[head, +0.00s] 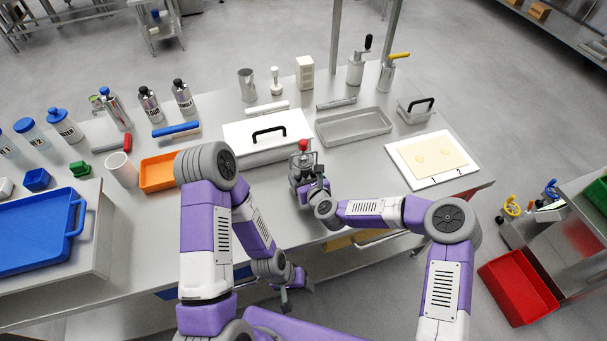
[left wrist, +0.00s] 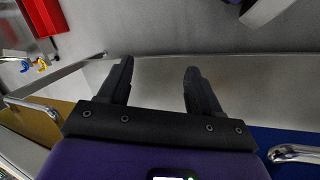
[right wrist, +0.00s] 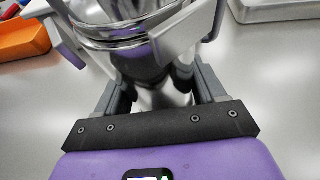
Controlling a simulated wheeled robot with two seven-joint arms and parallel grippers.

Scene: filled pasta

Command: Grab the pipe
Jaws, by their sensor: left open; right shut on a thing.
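A shiny metal device with a red knob (head: 303,146) stands upright at the middle of the bench; I cannot tell if its base touches the top. My right gripper (head: 311,187) is shut on its lower metal body (right wrist: 165,98), seen between the fingers in the right wrist view. Two metal dispensers stand at the back right, one with a black handle (head: 356,70) and one with a yellow handle (head: 387,76). I cannot tell which of these is called the pipe. My left gripper (head: 290,287) is open and empty, low in front of the bench; it also shows in the left wrist view (left wrist: 160,75).
A white lidded container (head: 238,136) and a metal tray (head: 330,131) lie just behind the held device. A white board with a dough sheet (head: 412,176) is at right. An orange tray (head: 158,172) is at left. The bench's front right is bare.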

